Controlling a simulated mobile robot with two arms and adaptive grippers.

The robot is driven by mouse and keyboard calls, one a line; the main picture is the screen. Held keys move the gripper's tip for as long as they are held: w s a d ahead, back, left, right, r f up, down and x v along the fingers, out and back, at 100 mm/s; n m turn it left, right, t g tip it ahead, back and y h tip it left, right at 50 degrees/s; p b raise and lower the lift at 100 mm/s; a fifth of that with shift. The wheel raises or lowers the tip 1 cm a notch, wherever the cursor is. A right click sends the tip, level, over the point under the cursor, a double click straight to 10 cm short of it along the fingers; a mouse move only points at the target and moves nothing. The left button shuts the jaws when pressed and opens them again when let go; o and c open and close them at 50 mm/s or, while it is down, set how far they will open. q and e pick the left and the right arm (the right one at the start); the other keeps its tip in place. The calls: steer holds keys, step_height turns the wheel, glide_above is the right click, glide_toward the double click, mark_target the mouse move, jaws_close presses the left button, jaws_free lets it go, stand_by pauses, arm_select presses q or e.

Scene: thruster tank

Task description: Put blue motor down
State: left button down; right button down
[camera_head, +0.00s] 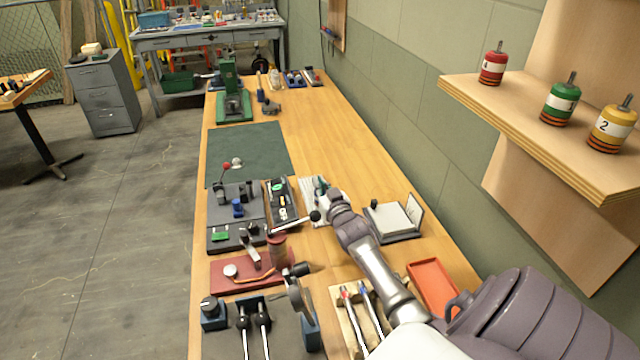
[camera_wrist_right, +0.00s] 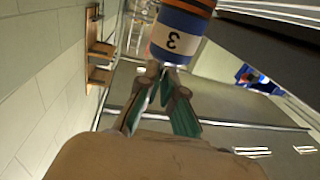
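The blue motor (camera_wrist_right: 178,38) shows at the top of the right wrist view, with a white band marked 3 and orange stripes at its far end. My right gripper (camera_wrist_right: 163,71) has its green-padded fingers drawn together at the motor's near end, apparently shut on its shaft. In the head view my right gripper (camera_head: 321,188) is over the bench, near a white sheet. I cannot make out the blue motor there. My left gripper is not in view.
A wall shelf (camera_head: 520,115) at the right holds a red motor (camera_head: 493,66), a green motor (camera_head: 560,103) and a yellow motor (camera_head: 611,130). The wooden bench (camera_head: 345,125) carries fixtures, levers, an orange tray (camera_head: 433,286) and a dark green mat (camera_head: 262,150). The mat is mostly clear.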

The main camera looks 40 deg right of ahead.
steer(key=c, duration=1.7)
jaws_free()
steer(key=o, duration=0.4)
steer(key=shift+s+r, duration=0.1)
steer(key=shift+s, duration=0.1)
steer(key=p+v, duration=0.6)
steer(key=v, duration=0.4)
steer(key=shift+s+a+p, duration=0.15)
steer(key=shift+s+p, duration=0.15)
steer(key=shift+p, duration=0.05)
steer(key=shift+s+a, duration=0.2)
steer(key=shift+s, duration=0.35)
steer(key=shift+w, duration=0.1)
